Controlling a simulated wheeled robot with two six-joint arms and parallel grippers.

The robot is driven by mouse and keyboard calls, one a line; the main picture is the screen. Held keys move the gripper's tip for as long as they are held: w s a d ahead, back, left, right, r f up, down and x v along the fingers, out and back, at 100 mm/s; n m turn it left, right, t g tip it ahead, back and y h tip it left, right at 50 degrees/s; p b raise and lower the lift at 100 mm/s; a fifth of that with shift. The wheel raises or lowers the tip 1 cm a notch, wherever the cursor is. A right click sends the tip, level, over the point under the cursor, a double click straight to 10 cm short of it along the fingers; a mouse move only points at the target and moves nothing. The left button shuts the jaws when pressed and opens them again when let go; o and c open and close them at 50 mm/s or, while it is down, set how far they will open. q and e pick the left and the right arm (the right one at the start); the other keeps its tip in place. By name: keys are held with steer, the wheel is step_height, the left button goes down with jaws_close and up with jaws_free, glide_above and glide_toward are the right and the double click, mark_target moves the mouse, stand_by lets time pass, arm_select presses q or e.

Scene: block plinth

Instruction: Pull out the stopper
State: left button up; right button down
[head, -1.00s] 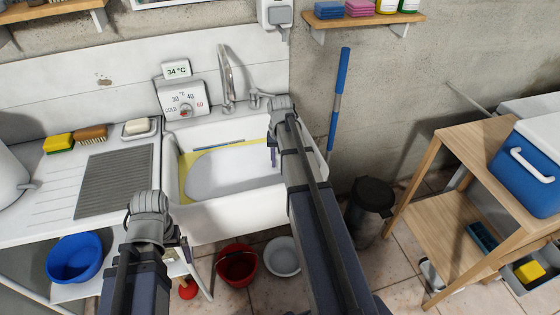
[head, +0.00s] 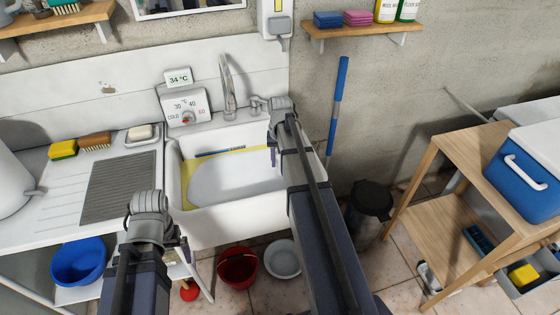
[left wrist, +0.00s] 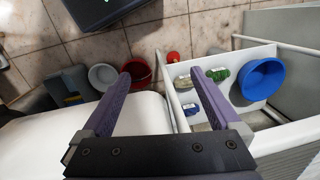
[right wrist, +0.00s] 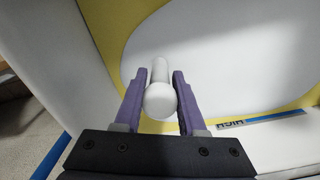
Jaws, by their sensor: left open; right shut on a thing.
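The white sink (head: 225,222) stands in the middle of the head view, with a pale oval area edged in yellow inside it. My right gripper (head: 272,157) reaches down into the sink's right side. In the right wrist view its fingers (right wrist: 164,80) are shut on a white, round-topped rod, which looks like the stopper (right wrist: 160,102). The stopper's lower end is hidden, and I cannot tell whether it is seated. My left gripper (head: 184,247) is open and empty in front of the sink's left part; its spread fingers show in the left wrist view (left wrist: 160,80).
A blue strip with lettering (right wrist: 262,120) is on the sink wall. A red bucket (head: 238,267) and pale bowl (head: 282,258) sit below. A wooden shelf unit (head: 425,210) stands right.

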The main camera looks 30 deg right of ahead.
step_height(320, 180, up, 2)
steer(key=shift+r+p, duration=0.2)
steer(key=shift+p, duration=0.6)
steer(key=shift+f, duration=0.1)
